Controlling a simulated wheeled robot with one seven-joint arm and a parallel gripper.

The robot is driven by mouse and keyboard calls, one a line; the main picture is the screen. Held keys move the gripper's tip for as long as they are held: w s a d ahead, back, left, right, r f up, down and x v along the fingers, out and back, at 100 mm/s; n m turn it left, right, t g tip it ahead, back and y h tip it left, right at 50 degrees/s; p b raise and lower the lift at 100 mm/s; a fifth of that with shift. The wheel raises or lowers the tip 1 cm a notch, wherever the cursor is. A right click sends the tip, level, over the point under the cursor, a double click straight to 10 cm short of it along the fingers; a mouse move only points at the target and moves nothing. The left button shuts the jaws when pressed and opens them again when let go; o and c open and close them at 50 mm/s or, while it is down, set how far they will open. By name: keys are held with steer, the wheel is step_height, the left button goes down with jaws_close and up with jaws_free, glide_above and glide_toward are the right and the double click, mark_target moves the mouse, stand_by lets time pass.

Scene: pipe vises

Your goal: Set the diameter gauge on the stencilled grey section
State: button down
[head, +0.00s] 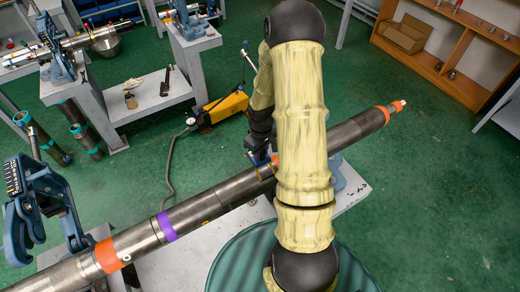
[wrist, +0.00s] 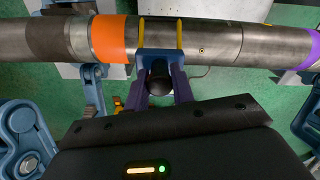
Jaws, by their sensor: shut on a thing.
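The diameter gauge has a blue body and two yellow prongs. In the wrist view the gauge (wrist: 160,55) has its prongs across the grey pipe section (wrist: 215,40), just right of an orange band (wrist: 110,39). I cannot tell whether it touches the pipe. My gripper (wrist: 160,88) is shut on the gauge, its fingers either side of a dark round part. In the head view the gauge (head: 260,162) shows small at the pipe, left of my arm, which hides part of the pipe. No stencil lettering is readable.
The long pipe (head: 205,207) crosses a grey bench, with a purple band (head: 166,226) and another orange band (head: 108,255). A blue vise (head: 45,195) stands open at left. A yellow pump (head: 222,108) is on the green floor. Shelves (head: 450,45) stand at back right.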

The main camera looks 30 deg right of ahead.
mark_target(261, 163)
steer(key=shift+f, duration=0.1)
steer(key=f+b, duration=0.2)
steer(key=f, duration=0.1)
steer(key=shift+w+f+b, duration=0.1)
steer(key=shift+w+b, duration=0.1)
steer(key=shift+b, duration=0.2)
steer(key=shift+s+f+b, duration=0.2)
steer(key=shift+f+b, duration=0.65)
steer(key=shift+f, duration=0.15)
steer(key=shift+w+f+b, duration=0.1)
steer(key=shift+f+b, duration=0.5)
steer(key=shift+f, duration=0.15)
steer(key=shift+f+b, duration=0.45)
steer(key=shift+f, duration=0.25)
steer(key=shift+f, duration=0.3)
steer(key=c, duration=1.1)
jaws_free()
